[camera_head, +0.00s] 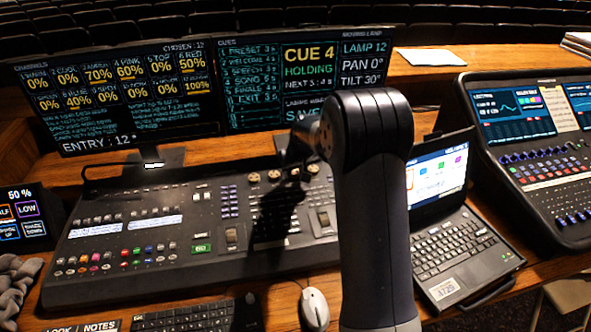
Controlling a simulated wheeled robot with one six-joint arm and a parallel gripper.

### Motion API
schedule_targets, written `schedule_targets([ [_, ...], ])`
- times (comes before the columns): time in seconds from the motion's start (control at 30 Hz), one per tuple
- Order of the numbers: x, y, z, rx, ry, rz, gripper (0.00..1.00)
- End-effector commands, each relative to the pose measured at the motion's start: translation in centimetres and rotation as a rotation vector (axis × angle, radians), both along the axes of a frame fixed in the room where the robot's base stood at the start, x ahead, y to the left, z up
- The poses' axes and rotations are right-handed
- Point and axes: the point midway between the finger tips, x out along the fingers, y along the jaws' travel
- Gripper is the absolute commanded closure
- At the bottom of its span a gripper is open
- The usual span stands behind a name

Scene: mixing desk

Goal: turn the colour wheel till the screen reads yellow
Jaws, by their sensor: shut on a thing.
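The mixing desk (200,225) carries a row of small pale knobs, the wheels (254,177), along its upper right part. My gripper (296,160) is partly hidden by my own arm. It points down at this row and is shut on one of the knobs, but I cannot tell which one. A dark shadow falls across the desk below it. The right screen (310,60) reads CUE 4, HOLDING, LAMP 12, PAN 0° and TILT 30°. I see no colour reading; my arm hides the lower right part of this screen.
The left screen (120,95) shows channel percentages. A laptop (440,250) and a second console (535,150) stand at the right. A white mouse (315,308) and a keyboard (190,318) lie in front. A grey cloth (15,290) lies at the left.

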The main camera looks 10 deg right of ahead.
Motion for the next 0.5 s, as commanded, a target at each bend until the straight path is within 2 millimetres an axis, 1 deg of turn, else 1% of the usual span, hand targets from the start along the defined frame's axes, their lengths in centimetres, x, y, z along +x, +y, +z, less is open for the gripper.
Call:
schedule_targets([
  [0.27,-0.02,0.04,-0.02,-0.001,0.001,-0.016,0.92],
  [0.5,-0.06,0.21,-0.08,-0.001,0.001,-0.115,0.92],
])
